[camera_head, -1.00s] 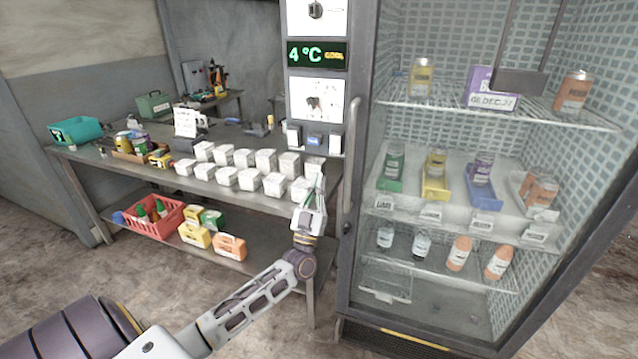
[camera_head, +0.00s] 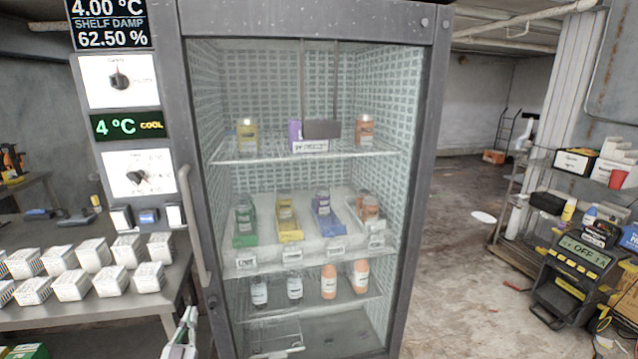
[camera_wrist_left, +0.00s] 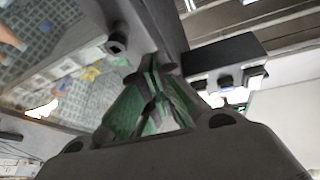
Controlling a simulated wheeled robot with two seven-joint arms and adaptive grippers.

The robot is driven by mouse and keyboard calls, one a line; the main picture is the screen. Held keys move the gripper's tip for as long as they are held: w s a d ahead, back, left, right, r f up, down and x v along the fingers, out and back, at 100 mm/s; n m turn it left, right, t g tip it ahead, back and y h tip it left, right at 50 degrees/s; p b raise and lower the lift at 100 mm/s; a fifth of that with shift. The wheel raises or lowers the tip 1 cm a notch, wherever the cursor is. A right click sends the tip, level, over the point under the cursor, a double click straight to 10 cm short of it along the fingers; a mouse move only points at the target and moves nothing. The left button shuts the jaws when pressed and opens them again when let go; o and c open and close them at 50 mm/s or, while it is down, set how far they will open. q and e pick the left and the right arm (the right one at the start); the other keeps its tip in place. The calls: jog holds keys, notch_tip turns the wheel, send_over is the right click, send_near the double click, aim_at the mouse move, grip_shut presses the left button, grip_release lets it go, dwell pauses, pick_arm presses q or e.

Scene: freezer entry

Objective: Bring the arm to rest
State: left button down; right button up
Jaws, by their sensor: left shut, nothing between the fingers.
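My left gripper (camera_head: 184,328) shows at the bottom of the head view, left of the middle, in front of the fridge's lower left edge and beside the table's right end. Its fingers are shut and hold nothing. In the left wrist view its fingers (camera_wrist_left: 152,75) come together, with the dark fridge frame and the switches of the control panel beyond them. The rest of the left arm is below the head view. My right gripper is in neither view.
A tall glass-fronted fridge (camera_head: 425,150) with a vertical handle (camera_head: 193,225) and bottles inside stands ahead. A table (camera_head: 60,317) with several white boxes (camera_head: 72,284) is at the left. Shelving (camera_head: 508,250) stands at the right. Open floor (camera_head: 455,270) lies between fridge and shelving.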

pick_arm(q)
jog(key=s+d+f+g, duration=0.1)
jog(key=s+f+g, duration=0.2)
jog(key=f, duration=0.7)
jog(key=s+f+m+g+h, duration=0.1)
jog(key=s+f+g, duration=0.15)
jog(key=f, duration=0.75)
jog(key=s+d+f+g, duration=0.1)
jog(key=s+f+g, duration=0.15)
jog(key=f, duration=0.75)
jog(key=s+d+f+g, duration=0.3)
jog(key=s+f+g, duration=0.2)
jog(key=s+f, duration=1.15)
jog(key=s+d+f+g, duration=0.1)
jog(key=s+f+g, duration=0.3)
jog(key=s, duration=1)
jog(key=s+d+f+g, duration=0.2)
jog(key=s+f+g, duration=0.2)
jog(key=s+f, duration=0.5)
jog(key=s, duration=0.6)
jog(key=shift+s+d+f, duration=0.2)
jog(key=shift+f, duration=0.15)
